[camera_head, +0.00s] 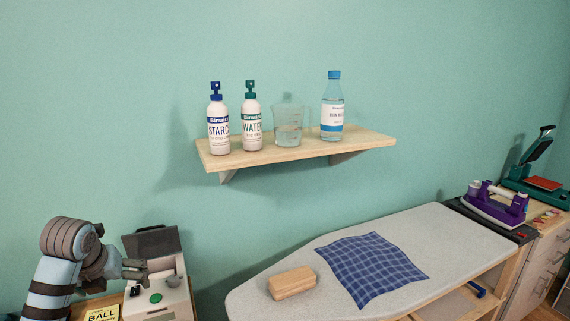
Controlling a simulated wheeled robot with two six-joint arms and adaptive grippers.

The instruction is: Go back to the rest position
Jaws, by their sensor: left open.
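My left gripper (136,270) is at the lower left, in front of a grey-white machine with a green button. Its fingers are apart and nothing shows between them. My left arm comes in from the lower left corner and bends at the elbow. My right gripper does not show.
A wooden shelf (300,152) on the wall holds a starch spray, a water spray, a beaker and a bottle. The ironing board (450,237) carries a blue checked cloth (372,268) and a wooden block (292,283). The machine (168,294) is close to my left gripper.

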